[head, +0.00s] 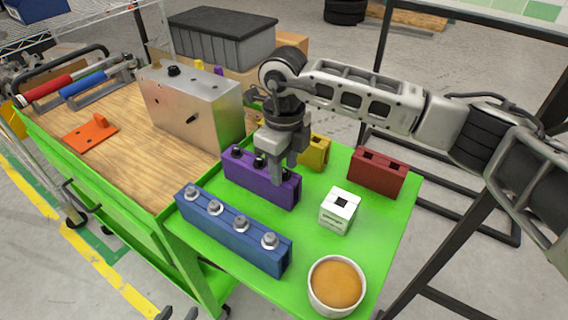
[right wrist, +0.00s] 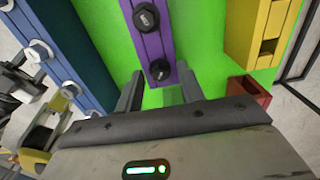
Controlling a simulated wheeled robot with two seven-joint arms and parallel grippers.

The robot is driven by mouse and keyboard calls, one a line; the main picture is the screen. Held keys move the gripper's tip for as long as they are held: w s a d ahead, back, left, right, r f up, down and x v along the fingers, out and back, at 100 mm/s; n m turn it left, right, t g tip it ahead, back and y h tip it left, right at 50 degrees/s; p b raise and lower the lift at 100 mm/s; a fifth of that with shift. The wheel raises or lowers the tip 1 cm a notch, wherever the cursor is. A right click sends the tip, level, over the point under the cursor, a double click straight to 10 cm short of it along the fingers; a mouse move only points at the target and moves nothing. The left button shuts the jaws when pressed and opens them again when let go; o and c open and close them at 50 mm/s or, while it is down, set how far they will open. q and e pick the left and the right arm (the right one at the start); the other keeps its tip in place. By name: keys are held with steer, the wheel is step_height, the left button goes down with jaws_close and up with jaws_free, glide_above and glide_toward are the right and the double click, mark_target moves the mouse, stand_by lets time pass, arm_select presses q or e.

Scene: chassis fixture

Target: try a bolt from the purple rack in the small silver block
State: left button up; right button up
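The purple rack (head: 245,177) stands on the green table top, with black bolts upright along its top. My right gripper (head: 284,174) is above the rack's right end, pointing down and hiding part of it. In the right wrist view its fingers (right wrist: 160,92) are spread and hold nothing; a black bolt head (right wrist: 160,70) in the rack lies just beyond and between the tips. The small silver block (head: 338,214), pale with a dark square hole on top, stands right of the rack. My left gripper (head: 178,314) shows only two dark, separated fingertips at the bottom edge.
A blue rack (head: 225,232) with several silver bolts stands in front of the purple one. A yellow block (head: 316,152), a red block (head: 377,174) and an orange-filled bowl (head: 336,285) surround the silver block. A large metal box (head: 190,105) stands on the wooden bench.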

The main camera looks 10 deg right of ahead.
mark_target(284, 170)
jaws_close()
steer(key=shift+r+p, duration=1.9)
steer(key=shift+r, duration=1.7)
